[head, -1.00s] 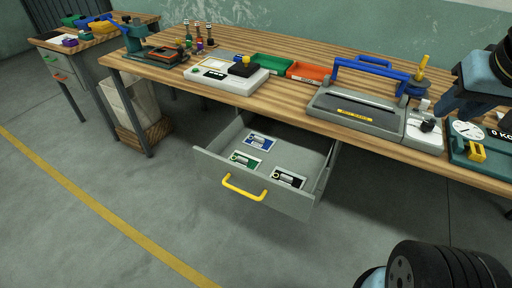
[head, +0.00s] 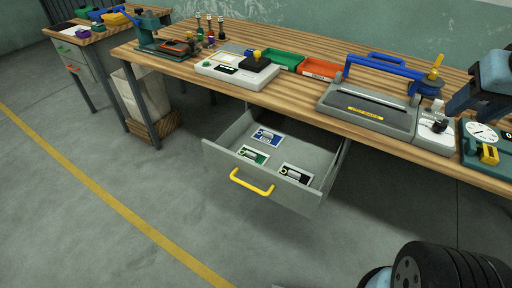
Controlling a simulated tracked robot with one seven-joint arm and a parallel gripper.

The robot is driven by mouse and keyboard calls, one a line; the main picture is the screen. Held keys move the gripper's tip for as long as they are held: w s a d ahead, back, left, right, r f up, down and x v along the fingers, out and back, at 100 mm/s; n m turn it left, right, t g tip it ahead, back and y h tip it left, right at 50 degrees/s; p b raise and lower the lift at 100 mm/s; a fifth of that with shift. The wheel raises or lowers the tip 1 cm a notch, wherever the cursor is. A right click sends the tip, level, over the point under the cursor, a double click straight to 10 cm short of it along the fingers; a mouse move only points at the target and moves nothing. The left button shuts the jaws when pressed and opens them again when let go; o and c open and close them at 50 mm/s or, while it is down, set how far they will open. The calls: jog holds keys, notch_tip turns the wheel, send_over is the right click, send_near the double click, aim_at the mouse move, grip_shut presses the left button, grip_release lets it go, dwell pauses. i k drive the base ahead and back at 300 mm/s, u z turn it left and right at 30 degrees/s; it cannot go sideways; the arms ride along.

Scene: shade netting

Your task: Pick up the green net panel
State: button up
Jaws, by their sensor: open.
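A small card with green on it (head: 253,155) lies flat in the open drawer (head: 222,163), at the left of the front row. It is the only green panel-like piece I see in the drawer, and its netting is too small to make out. A card with blue (head: 266,137) lies behind it and a card with black (head: 296,174) lies to its right. The three cards are apart from each other.
The drawer, with a yellow handle (head: 250,183), sticks out below the wooden bench (head: 285,95). On the bench are a grey-white device (head: 222,70), green and orange trays (head: 318,69), a blue-handled sealer (head: 366,108) and a dial gauge (head: 483,133). The floor before the drawer is clear.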

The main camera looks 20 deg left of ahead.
aim_at(258, 157)
jog(key=u, duration=1.5)
jog(key=i, duration=0.1)
jog(key=z, duration=3)
jog(key=k, duration=1.75)
jog(key=u, duration=1.55)
jog(key=i, duration=0.95)
jog(key=u, duration=0.15)
